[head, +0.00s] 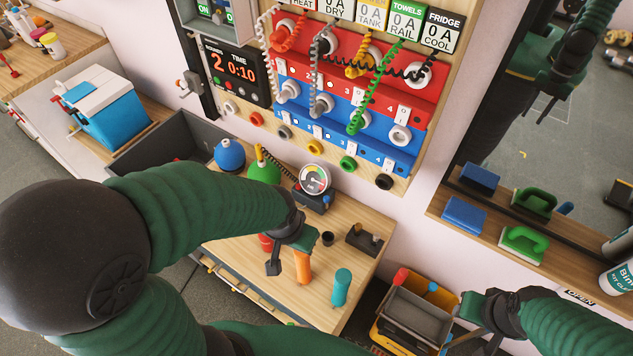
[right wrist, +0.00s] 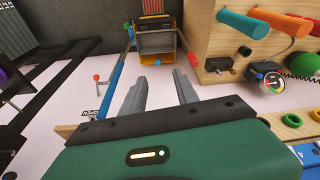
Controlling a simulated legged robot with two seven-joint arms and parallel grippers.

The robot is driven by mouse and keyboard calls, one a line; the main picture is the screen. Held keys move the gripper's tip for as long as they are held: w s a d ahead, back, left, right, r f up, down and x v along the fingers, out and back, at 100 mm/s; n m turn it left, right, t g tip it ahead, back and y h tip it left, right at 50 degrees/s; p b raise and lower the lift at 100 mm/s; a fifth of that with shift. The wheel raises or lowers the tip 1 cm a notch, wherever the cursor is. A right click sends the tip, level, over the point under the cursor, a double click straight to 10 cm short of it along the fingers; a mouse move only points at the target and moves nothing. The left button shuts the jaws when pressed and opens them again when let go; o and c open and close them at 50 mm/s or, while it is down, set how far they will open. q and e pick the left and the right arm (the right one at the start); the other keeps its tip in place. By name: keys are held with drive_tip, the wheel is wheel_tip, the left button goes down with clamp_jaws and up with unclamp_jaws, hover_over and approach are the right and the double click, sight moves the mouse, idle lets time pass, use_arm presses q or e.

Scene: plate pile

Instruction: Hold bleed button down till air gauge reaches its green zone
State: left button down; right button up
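The round air gauge (head: 315,178) has a white face with coloured arcs and stands on a dark block at the back of the wooden bench. It also shows in the right wrist view (right wrist: 273,84); its needle is too small to read surely. A small blue knob (head: 327,201), perhaps the bleed button, sits on the block below the gauge. My left gripper (head: 288,256) hangs over the bench, in front of the gauge and apart from it, beside an orange handle (head: 303,268); its second finger is unclear. My right gripper (right wrist: 160,90) is open and empty, right of the bench.
A teal handle (head: 341,288) and a dark block with brass parts (head: 364,240) stand on the bench. Blue (head: 230,155) and green (head: 264,168) domes are left of the gauge. A yellow-and-grey bin (head: 412,312) lies between the bench and my right gripper.

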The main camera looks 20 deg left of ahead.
clamp_jaws()
idle(1.7)
